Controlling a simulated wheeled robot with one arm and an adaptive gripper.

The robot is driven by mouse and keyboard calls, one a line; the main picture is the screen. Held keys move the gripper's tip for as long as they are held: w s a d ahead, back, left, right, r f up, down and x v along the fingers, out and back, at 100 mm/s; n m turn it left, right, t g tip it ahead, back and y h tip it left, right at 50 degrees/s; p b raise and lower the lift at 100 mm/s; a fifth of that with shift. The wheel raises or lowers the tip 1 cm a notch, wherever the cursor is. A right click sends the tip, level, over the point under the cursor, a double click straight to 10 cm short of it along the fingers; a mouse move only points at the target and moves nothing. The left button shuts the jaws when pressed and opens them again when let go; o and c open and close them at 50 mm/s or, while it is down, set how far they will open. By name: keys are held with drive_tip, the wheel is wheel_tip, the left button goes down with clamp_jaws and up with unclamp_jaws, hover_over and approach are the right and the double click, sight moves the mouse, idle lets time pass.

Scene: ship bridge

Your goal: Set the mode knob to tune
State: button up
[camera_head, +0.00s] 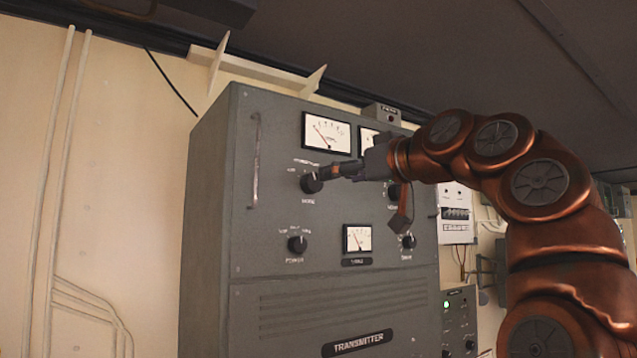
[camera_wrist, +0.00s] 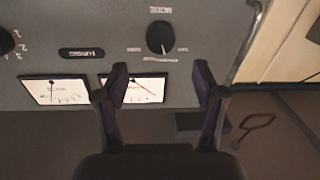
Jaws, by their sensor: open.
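The mode knob (camera_head: 311,183) is a round black knob at the upper left of the grey transmitter cabinet, below the left meter. It also shows upside down in the wrist view (camera_wrist: 160,37), with small labels around it that are too blurred to read. Its white pointer mark faces the meter side there. My gripper (camera_head: 327,173) is in front of the panel, right beside the knob in the head view. In the wrist view my gripper's open fingers (camera_wrist: 162,84) are spread, with the knob beyond the gap between them. I cannot tell whether a finger touches the knob.
The power knob (camera_head: 297,243) is below, with a small meter (camera_head: 357,238) to its right. A vertical handle (camera_head: 255,160) runs along the panel's left edge. The left upper meter (camera_head: 326,132) is just above the mode knob. My arm hides part of the right side.

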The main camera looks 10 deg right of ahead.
sight(316, 181)
drive_tip(key=p+x, duration=0.2)
drive_tip(key=x, duration=0.5)
drive_tip(key=shift+w+a, duration=0.15)
drive_tip(key=shift+w, duration=0.2)
drive_tip(key=shift+f, duration=0.1)
drive_tip(key=c, duration=1.1)
